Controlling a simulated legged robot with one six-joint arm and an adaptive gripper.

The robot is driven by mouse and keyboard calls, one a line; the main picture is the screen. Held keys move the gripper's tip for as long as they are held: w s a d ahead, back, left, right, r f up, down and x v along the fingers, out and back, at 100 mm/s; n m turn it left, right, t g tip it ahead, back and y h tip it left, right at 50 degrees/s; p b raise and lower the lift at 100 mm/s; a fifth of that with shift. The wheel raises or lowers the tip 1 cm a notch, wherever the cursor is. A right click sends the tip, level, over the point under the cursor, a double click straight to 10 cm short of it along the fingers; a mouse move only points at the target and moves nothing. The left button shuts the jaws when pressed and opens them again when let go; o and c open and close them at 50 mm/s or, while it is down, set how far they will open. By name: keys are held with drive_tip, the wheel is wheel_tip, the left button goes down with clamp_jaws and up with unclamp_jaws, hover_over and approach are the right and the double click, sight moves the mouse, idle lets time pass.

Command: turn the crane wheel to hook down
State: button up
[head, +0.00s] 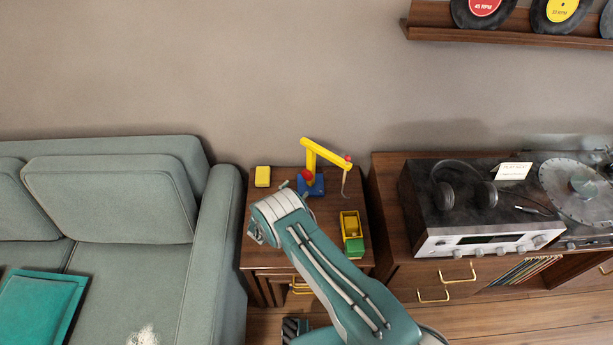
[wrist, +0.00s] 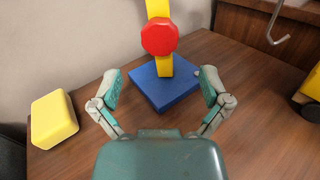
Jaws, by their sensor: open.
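The toy crane stands on a small wooden side table. It has a yellow mast and boom (head: 325,153), a blue base (head: 317,188) and a red wheel (head: 307,175) low on the mast. In the wrist view the red octagonal wheel (wrist: 160,36) faces me, above the blue base (wrist: 166,88). The grey metal hook (wrist: 278,26) hangs at the upper right; in the head view the hook (head: 344,188) hangs below the boom's end. My gripper (wrist: 158,84) is open, its fingers spread on both sides of the blue base, below and in front of the wheel. Nothing is between them.
A yellow block (wrist: 53,119) lies left of the crane. A yellow and green toy truck (head: 352,232) stands on the table's right. A green sofa (head: 120,200) is left of the table (head: 258,225); a cabinet with a stereo (head: 480,215) is right.

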sight(306, 177)
drive_tip(key=x, duration=0.7)
drive_tip(key=shift+w, duration=0.1)
